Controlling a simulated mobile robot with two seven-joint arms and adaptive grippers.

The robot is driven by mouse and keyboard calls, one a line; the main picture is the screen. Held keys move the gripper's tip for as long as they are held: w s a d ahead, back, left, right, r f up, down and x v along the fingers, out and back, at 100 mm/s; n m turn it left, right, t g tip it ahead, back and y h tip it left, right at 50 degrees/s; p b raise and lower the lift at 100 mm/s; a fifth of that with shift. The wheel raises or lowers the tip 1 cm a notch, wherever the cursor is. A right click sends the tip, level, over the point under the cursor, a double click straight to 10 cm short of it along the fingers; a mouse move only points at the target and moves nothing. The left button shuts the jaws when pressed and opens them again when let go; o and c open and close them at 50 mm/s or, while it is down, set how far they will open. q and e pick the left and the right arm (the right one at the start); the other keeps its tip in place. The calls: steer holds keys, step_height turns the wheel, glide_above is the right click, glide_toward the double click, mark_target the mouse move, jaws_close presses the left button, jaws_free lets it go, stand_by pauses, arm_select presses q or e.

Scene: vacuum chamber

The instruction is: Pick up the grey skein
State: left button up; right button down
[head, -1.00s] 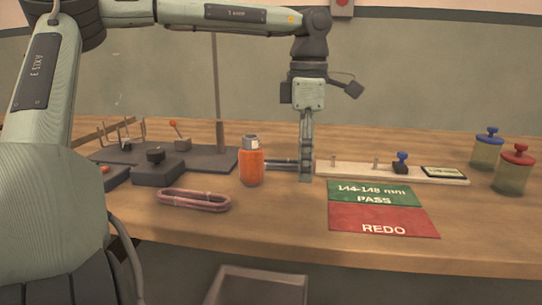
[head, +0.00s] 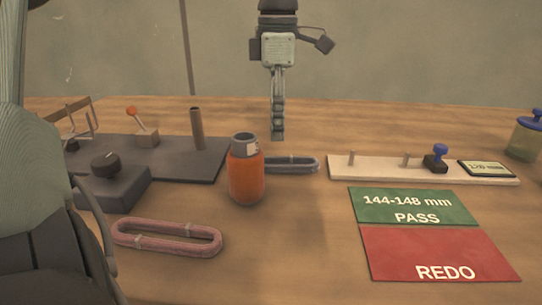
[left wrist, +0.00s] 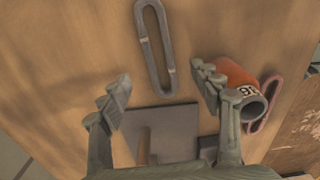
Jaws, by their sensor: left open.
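The grey skein (head: 293,170) is a long, narrow loop lying on the table, its left end hidden behind the orange bottle (head: 246,178) in the head view. My left gripper (head: 278,136) points down above the skein, apart from it and empty. In the left wrist view the skein (left wrist: 147,50) lies beyond the open fingers (left wrist: 163,77), its near end between them and the rest reaching toward the top edge. The bottle (left wrist: 236,76) shows there close by the right finger. My right gripper is not in view.
A pink skein (head: 165,240) lies front left. A dark plate (head: 205,160) with a post and a knob box (head: 112,187) stand left. A pale gauge board (head: 385,172) lies right, behind the green PASS (head: 415,205) and red REDO (head: 430,253) fields. A jar (head: 525,138) stands far right.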

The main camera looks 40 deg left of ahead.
mark_target(277, 164)
arm_select(q)
steer(key=f, duration=0.7)
steer(key=shift+s+a+f, duration=0.3)
steer(key=shift+a+f, duration=0.1)
steer(key=c, duration=1)
